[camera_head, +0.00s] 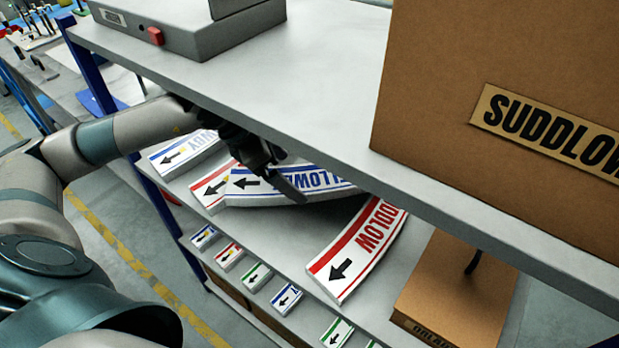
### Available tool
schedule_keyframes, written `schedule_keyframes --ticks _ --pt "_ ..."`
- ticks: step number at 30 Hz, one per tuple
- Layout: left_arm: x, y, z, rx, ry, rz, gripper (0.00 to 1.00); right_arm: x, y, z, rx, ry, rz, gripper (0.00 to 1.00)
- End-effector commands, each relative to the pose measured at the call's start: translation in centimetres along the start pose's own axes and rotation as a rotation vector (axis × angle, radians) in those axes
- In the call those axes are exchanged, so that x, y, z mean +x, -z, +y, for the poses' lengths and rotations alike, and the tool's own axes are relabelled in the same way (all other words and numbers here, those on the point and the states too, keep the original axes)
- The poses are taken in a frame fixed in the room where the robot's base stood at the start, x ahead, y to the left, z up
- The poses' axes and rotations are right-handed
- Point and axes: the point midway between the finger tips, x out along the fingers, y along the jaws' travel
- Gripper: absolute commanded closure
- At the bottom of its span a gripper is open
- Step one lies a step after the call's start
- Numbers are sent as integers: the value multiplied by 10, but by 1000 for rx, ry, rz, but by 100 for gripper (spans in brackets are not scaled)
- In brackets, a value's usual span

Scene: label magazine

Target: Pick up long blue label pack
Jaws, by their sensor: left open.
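A long white label pack with blue edges and blue lettering (240,186) lies on the middle shelf, its arrow end toward the front and partly over a red-edged pack (208,187). My left gripper (287,177) is open, with its dark fingers over this blue pack and hiding part of its lettering. I cannot tell whether the fingers touch it. Another blue-edged pack (180,154) lies further left, its far end hidden by my arm and the upper shelf. My right gripper is not in view.
A long red label pack (343,267) lies right of the blue one. A cardboard box (455,290) stands at the shelf's right. The upper shelf (300,90) overhangs my gripper and carries a large box (500,60). Several small packs (285,298) line a lower shelf.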

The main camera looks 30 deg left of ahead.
Motion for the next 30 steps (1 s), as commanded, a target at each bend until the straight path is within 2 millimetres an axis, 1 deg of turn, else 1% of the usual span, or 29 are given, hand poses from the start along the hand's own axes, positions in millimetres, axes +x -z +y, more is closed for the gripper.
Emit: schedule_keyframes --ticks 8,13,17,21,24,30 --pt "0 -3 0 0 1 0 0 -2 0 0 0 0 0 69" --pt "5 -16 -1 0 3 -2 0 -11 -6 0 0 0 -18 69" --pt "13 -31 -2 1 4 -2 0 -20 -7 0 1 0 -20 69" --pt "33 -29 -1 -1 4 2 0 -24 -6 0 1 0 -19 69" --pt "42 -28 0 -1 2 1 0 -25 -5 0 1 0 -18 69" --pt "46 -28 0 0 0 -1 0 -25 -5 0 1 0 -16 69"
